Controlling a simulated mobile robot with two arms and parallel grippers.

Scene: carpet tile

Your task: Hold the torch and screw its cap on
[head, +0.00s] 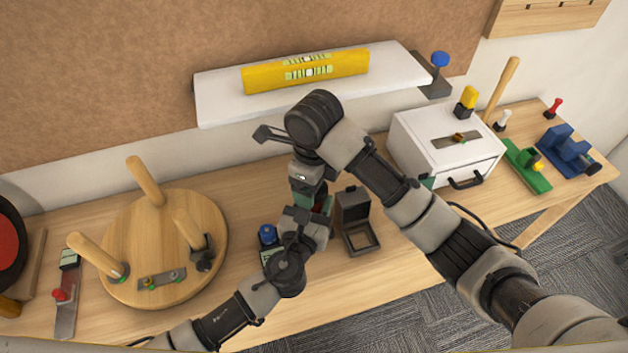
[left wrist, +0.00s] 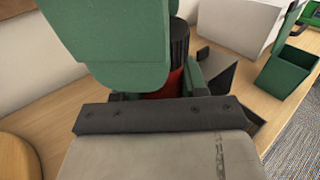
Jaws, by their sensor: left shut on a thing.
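The torch has a red body (left wrist: 174,82), and a black ribbed part (left wrist: 179,42) shows above it in the left wrist view. I cannot tell whether that part is the cap, or whether it is joined to the body. In the head view only a sliver of the red torch (head: 322,203) shows between the arms. My left gripper (head: 319,212) is shut on the red body, above the table. My right gripper (head: 301,197) points down from above, close to the torch top. Its green finger fills the upper left wrist view (left wrist: 115,40), and its grip is hidden.
A dark open-lidded box (head: 354,218) stands just right of the grippers. A blue-knobbed item (head: 267,236) is close on the left. A round wooden stand (head: 120,235) is further left, a white drawer box (head: 455,150) right. A shelf with a yellow level (head: 306,71) hangs behind.

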